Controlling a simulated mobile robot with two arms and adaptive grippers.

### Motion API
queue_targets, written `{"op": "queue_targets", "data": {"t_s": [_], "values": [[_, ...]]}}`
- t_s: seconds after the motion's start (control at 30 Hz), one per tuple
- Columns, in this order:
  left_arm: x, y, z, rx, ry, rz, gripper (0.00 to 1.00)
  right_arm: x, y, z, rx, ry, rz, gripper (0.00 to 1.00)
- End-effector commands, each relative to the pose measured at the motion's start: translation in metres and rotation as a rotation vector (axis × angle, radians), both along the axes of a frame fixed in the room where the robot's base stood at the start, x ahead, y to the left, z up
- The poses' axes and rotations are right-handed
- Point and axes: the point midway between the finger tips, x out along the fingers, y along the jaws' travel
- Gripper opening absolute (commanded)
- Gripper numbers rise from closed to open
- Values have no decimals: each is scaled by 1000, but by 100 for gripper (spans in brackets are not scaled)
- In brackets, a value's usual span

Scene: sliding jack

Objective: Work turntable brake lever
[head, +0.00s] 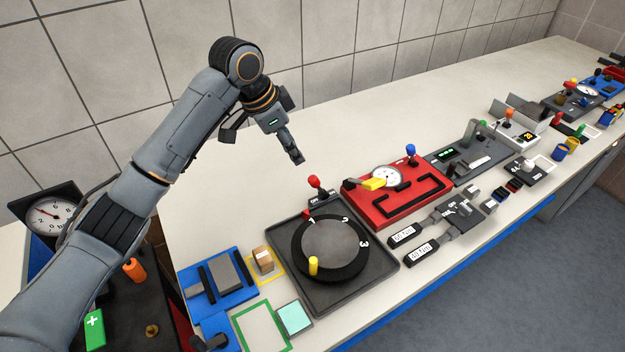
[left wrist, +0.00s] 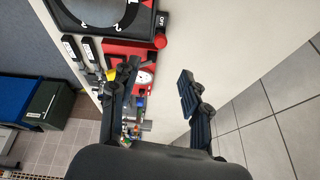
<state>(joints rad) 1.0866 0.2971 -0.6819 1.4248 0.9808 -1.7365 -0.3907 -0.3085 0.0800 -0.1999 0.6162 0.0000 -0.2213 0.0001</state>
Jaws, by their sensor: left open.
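The turntable (head: 330,243) is a round grey disc with a black rim numbered 1, 2 and 3, on a dark square base. A yellow peg (head: 313,266) stands on its near rim. The brake lever (head: 314,182) has a red knob and rises from a small dark block at the base's far edge. In the left wrist view, the red knob (left wrist: 161,41) shows beside an OFF label. My left gripper (head: 296,157) is open and empty, above and behind the lever, apart from it. Its two separated fingers also show in the left wrist view (left wrist: 160,77). My right gripper is not seen.
A red panel (head: 421,204) with a gauge, yellow handle and blue-knobbed lever sits right of the turntable. A blue fixture (head: 236,294) and small wooden block (head: 263,260) lie to its left. The counter behind the turntable (head: 255,195) is clear.

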Motion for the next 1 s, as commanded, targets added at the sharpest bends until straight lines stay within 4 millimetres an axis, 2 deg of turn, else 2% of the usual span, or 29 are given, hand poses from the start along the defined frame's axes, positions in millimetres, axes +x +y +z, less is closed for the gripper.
{"op": "queue_targets", "data": {"t_s": [0.07, 0.27, 0.7, 0.83, 1.0], "values": [[0, 0, -6, 0, 0, 0, 47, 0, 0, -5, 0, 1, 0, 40], [5, -8, -25, 0, 5, 0, 47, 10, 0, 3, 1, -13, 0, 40], [25, -35, -107, 1, 3, 0, 47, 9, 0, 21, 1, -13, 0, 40], [30, -40, -122, 0, 2, 1, 47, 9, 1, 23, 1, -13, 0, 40], [32, -43, -130, 0, -1, 0, 47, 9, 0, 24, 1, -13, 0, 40]]}}
